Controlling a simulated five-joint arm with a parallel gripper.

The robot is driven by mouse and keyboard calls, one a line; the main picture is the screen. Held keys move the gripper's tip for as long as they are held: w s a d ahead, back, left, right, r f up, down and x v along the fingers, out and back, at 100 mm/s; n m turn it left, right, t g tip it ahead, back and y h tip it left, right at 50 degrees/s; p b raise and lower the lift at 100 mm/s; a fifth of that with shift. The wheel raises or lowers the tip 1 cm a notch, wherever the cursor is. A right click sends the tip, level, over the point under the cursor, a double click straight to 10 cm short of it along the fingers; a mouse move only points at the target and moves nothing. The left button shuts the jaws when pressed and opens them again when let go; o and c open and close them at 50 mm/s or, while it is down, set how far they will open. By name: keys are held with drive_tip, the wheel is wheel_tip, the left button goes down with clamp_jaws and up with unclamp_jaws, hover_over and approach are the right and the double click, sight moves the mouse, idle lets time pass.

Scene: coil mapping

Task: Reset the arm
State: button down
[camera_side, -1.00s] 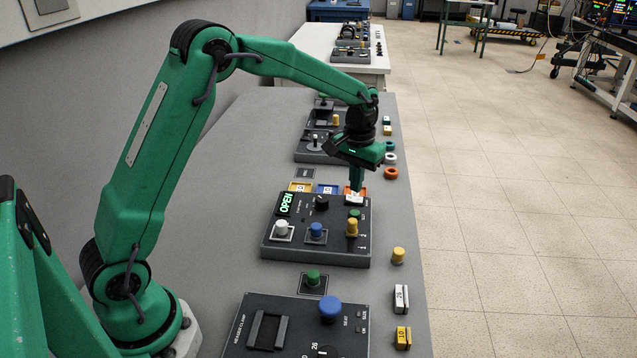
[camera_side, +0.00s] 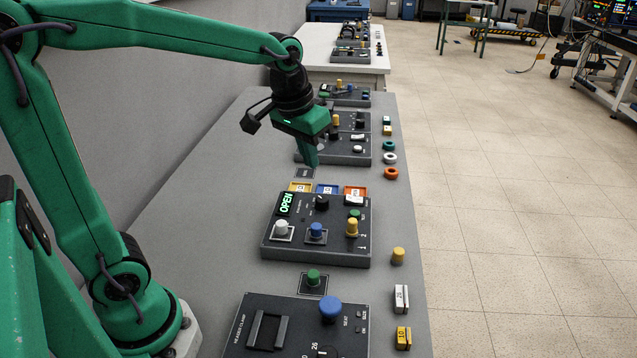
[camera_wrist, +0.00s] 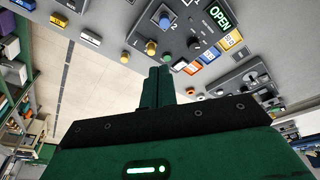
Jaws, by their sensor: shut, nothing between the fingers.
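My gripper (camera_side: 311,158) is shut and empty, its fingers pointing down above the back part of the bench, behind the black control panel (camera_side: 340,253). In the wrist view the two closed fingers (camera_wrist: 160,72) show at the centre with nothing between them. The panel has a lit green OPEN display (camera_side: 286,204), a white knob (camera_side: 281,228), a blue knob (camera_side: 316,230), a yellow knob (camera_side: 352,227) and a black dial (camera_side: 322,202).
A second panel with a large blue button (camera_side: 330,308) lies in front, a green button (camera_side: 313,277) between. Along the right bench edge are a yellow cylinder (camera_side: 398,256), labelled blocks (camera_side: 401,298) and several rings (camera_side: 390,158). Another panel (camera_side: 350,150) stands behind my gripper.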

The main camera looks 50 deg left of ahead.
drive_tip(key=s+m+t, duration=0.1)
drive_tip(key=s+t, duration=0.1)
drive_tip(key=s, duration=1.2)
drive_tip(key=shift+s+d+t, duration=0.2)
drive_tip(key=shift+d+t, duration=0.1)
drive_tip(key=shift+d, duration=0.1)
